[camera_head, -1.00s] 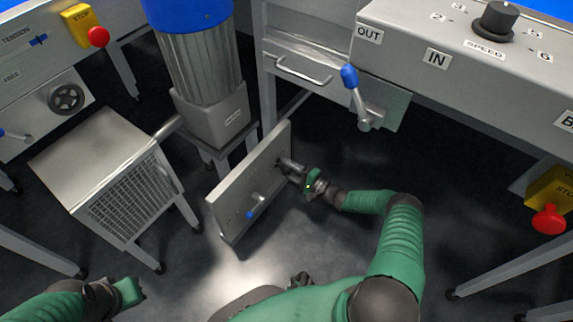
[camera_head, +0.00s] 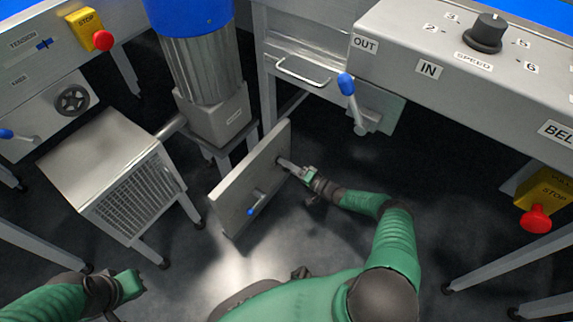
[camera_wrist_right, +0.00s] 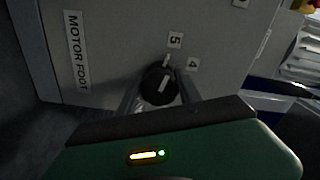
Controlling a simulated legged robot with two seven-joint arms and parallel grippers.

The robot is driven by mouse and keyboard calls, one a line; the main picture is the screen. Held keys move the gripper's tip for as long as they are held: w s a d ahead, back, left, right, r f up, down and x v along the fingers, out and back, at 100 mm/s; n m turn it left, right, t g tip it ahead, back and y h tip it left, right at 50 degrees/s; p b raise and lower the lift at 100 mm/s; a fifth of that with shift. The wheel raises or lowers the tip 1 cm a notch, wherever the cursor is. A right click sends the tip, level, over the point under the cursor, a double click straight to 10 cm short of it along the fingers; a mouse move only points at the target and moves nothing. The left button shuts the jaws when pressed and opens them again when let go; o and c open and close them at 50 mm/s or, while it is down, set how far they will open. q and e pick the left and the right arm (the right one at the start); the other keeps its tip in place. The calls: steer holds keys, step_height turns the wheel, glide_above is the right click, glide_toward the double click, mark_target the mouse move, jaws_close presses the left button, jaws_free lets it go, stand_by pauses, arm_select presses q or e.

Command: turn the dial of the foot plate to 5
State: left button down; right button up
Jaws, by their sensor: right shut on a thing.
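The foot plate (camera_head: 232,207) is a tilted grey panel in the middle of the head view; the wrist view shows its face, labelled MOTOR FOOT (camera_wrist_right: 76,50). Its dial (camera_wrist_right: 158,86) is a black round knob with a white pointer line. The line points up and slightly right in that view, toward the side with the 5 label (camera_wrist_right: 175,40) and 4 label (camera_wrist_right: 192,65); the exact setting is hard to tell. My right gripper (camera_head: 284,163) is shut on the dial, one finger each side. My left gripper (camera_head: 133,286) is low at left, its jaws unclear.
A lever with a blue tip (camera_head: 250,211) sticks out of the plate's face. A motor (camera_head: 205,75) stands behind it, and a grey box with a grille (camera_head: 105,165) stands left. A blue-tipped handle (camera_head: 347,84) hangs from the machine above right. Dark floor is open right of the plate.

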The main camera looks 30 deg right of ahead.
steer(key=shift+s+a+f, duration=0.1)
steer(key=shift+a+f, duration=0.15)
steer(key=shift+f, duration=0.1)
steer(key=o, duration=1.3)
steer(key=shift+o, duration=0.3)
steer(key=shift+d+r, duration=0.15)
steer(key=shift+s+d+r, duration=0.1)
steer(key=shift+s+d, duration=0.05)
steer(key=shift+s, duration=0.05)
steer(key=p+v, duration=0.5)
steer(key=v, duration=1.1)
steer(key=shift+f, duration=0.25)
steer(key=shift+s, duration=0.15)
